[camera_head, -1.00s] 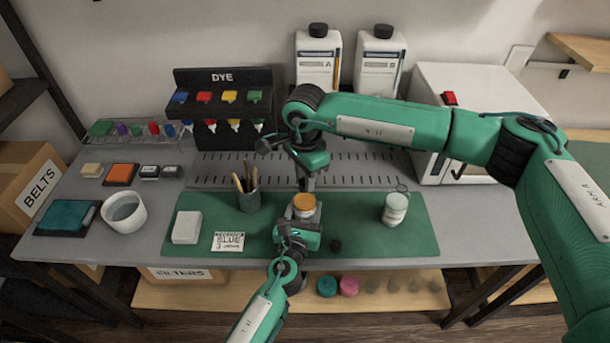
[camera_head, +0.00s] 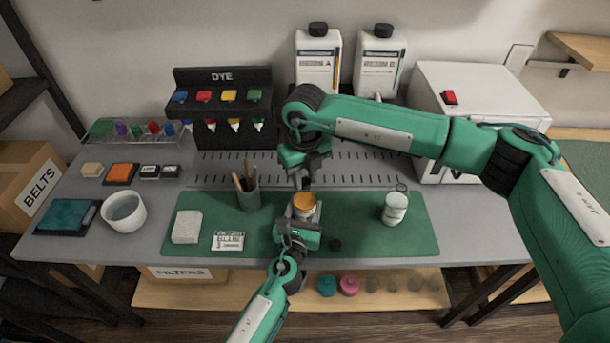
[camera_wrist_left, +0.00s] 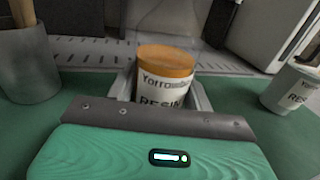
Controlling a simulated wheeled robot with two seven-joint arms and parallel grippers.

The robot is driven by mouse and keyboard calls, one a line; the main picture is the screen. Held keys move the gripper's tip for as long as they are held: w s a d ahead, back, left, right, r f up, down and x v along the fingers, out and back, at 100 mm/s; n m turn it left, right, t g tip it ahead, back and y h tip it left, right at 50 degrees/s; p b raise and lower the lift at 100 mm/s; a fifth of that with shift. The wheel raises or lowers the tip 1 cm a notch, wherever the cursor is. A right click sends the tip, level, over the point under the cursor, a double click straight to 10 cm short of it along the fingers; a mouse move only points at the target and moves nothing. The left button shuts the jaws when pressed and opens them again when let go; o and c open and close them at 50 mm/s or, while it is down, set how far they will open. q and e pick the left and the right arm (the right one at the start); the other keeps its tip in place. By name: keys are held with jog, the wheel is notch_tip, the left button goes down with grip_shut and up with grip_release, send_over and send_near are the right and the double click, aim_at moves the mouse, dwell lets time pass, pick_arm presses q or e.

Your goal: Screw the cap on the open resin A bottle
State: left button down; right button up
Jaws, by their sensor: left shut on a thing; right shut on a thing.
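A resin jar with an orange top (camera_head: 304,202) and a white label stands upright over the green mat. My left gripper (camera_head: 298,228) is shut on the jar's body from the front. In the left wrist view the jar (camera_wrist_left: 164,88) sits between the jaws, its label reading RESIN. My right gripper (camera_head: 304,181) points down just above and behind the orange top in the head view. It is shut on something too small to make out. No right fingers show around the orange top in the left wrist view.
A second pale jar (camera_head: 395,209) stands right on the mat (camera_head: 362,234). A brush cup (camera_head: 248,198), a white block (camera_head: 187,227) and a label card (camera_head: 228,241) are left. Two black-capped white bottles (camera_head: 317,62) (camera_head: 379,66) stand behind my right arm.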

jog(key=m, duration=0.6)
jog(key=shift+m, duration=0.3)
jog(key=m, duration=2)
jog(key=shift+a+f, duration=0.1)
jog(key=shift+a, duration=0.1)
jog(key=o, duration=0.9)
jog(key=shift+r, duration=0.2)
